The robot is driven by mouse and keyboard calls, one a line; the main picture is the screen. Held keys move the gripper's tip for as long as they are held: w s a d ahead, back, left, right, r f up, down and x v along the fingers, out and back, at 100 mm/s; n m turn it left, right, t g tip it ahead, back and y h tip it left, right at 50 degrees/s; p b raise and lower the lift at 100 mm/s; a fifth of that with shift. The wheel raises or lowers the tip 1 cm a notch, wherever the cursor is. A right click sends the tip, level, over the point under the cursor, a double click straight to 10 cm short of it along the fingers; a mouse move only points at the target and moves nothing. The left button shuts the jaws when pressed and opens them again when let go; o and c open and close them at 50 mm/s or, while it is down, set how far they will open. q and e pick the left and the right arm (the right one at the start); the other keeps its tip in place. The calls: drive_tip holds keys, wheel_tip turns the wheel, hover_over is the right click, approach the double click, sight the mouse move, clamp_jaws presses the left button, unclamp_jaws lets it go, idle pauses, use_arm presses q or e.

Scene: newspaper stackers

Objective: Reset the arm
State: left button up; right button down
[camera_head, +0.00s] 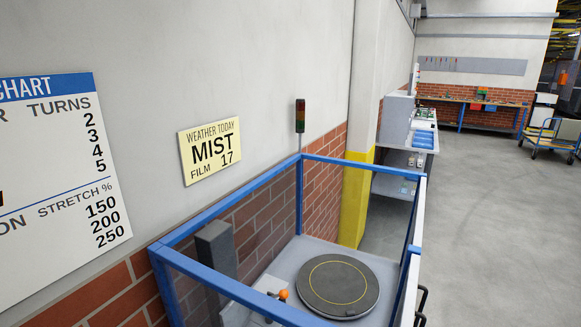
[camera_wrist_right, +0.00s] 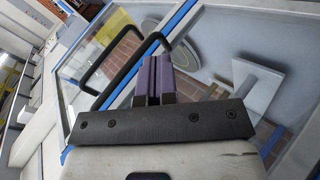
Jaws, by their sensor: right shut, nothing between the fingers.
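My right gripper (camera_wrist_right: 155,65) shows in the right wrist view. Its two purple-grey fingers are shut together with nothing between them. A black bar handle (camera_wrist_right: 105,92) on the glazed, blue-framed enclosure (camera_wrist_right: 63,100) appears beside and beyond the fingertips; I cannot tell whether they touch it. Neither of my grippers shows in the head view. There the same blue-framed enclosure (camera_head: 227,285) stands against the wall, with a round dark turntable (camera_head: 338,284) inside. A black handle (camera_head: 421,303) shows at its right side.
Inside the enclosure are a grey post (camera_head: 216,258) and a small orange-topped part (camera_head: 283,294). A signal light (camera_head: 300,116), a weather sign (camera_head: 210,150) and a chart (camera_head: 55,180) are on the wall. Shelving (camera_head: 400,135) stands beyond. Open floor (camera_head: 490,230) lies to the right.

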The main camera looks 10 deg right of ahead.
drive_tip(key=s+a+f+m+y, duration=0.2)
drive_tip(key=s+a+y, duration=0.2)
drive_tip(key=s+a, duration=0.75)
drive_tip(key=s+a+f+m+g+y, duration=0.1)
drive_tip(key=s+a+f+g, duration=0.2)
drive_tip(key=s, duration=0.4)
drive_tip(key=s+a+f+m+g+y, duration=0.1)
drive_tip(key=s+a+f+g, duration=0.15)
drive_tip(key=s+f, duration=0.35)
drive_tip(key=w+p+v, duration=0.3)
drive_tip(key=p+v, duration=1.1)
drive_tip(key=w+a+r+p+v, duration=0.1)
drive_tip(key=w+p+v, duration=0.2)
drive_tip(key=p+v, duration=1)
drive_tip(key=shift+r+t+p, duration=0.45)
drive_tip(key=shift+r, duration=0.25)
drive_tip(key=shift+d, duration=0.1)
